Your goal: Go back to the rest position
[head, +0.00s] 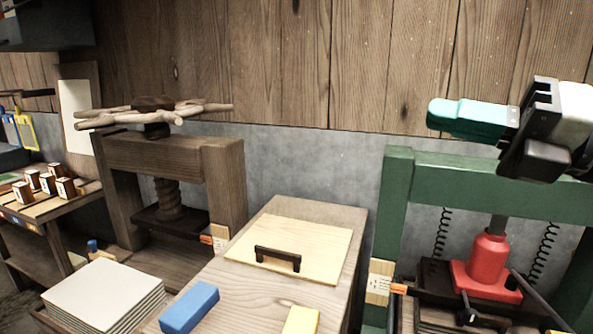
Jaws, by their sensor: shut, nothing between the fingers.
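My gripper (438,114) shows at the upper right of the head view. Its teal fingers are together and point left, with nothing between them. The black and white wrist behind them enters from the right. The gripper appears in front of the top beam of a green press frame (398,205) and the grey wall. The rest of my arm is outside the view.
Below stand a red jack (489,262) and a wooden bench with a handled board (300,238), a blue block (189,307) and a yellow block (301,320). A wooden screw press (225,185) and stacked sheets (105,293) are at left.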

